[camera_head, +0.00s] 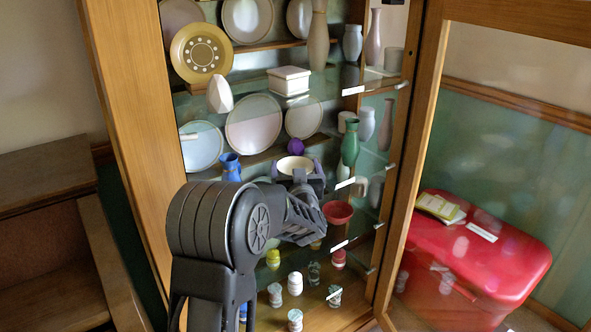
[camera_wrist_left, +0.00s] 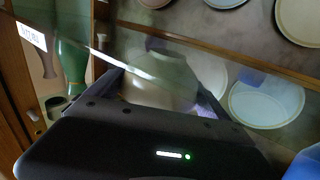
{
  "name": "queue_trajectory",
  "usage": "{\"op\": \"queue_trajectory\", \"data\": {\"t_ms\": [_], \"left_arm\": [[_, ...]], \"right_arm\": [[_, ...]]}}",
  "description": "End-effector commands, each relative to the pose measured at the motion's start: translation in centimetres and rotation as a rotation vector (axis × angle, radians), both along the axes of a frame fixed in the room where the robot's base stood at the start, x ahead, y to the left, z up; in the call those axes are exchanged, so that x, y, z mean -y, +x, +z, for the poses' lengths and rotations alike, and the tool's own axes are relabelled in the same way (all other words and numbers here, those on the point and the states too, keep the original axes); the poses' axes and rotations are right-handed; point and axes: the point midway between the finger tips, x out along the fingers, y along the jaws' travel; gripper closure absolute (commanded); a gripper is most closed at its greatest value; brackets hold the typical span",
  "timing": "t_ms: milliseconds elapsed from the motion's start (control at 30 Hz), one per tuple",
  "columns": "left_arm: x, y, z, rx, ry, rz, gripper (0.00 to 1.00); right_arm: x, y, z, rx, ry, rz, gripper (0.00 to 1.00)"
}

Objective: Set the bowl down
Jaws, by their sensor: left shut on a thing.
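A cream bowl (camera_head: 296,165) is in the grip of my left gripper (camera_head: 298,178), inside the cabinet at the middle shelf's height. In the left wrist view the bowl (camera_wrist_left: 160,82) sits between the fingers of the gripper (camera_wrist_left: 155,105), partly hidden by the gripper body and by glare on glass. I cannot tell whether the bowl touches the shelf. My right gripper is in neither view.
A blue vase (camera_head: 231,167) stands left of the bowl, a green vase (camera_head: 350,143) right, a purple ball (camera_head: 296,147) behind. A red bowl (camera_head: 338,212) is lower right. The cabinet's glass door (camera_head: 425,130) stands open at right, near a red chest (camera_head: 480,265).

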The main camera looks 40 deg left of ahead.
Motion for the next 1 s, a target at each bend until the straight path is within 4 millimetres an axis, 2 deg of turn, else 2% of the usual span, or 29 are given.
{"op": "queue_trajectory", "data": {"t_ms": [267,300,400,767,1000], "left_arm": [[0.0,0.0,-0.3,0.001,0.000,0.000,0.55],[0.0,0.0,-0.3,0.001,-0.001,0.000,0.08],[0.0,0.0,-0.2,0.001,-0.001,0.000,0.00],[0.0,0.0,0.4,0.001,-0.001,0.000,0.00],[2.4,-2.3,0.2,0.001,-0.004,-0.002,0.00]], "right_arm": [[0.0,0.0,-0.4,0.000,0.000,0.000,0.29],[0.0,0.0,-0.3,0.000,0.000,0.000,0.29],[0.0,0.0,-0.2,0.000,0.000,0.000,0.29],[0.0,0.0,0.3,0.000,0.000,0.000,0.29],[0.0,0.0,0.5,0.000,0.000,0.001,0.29]]}}
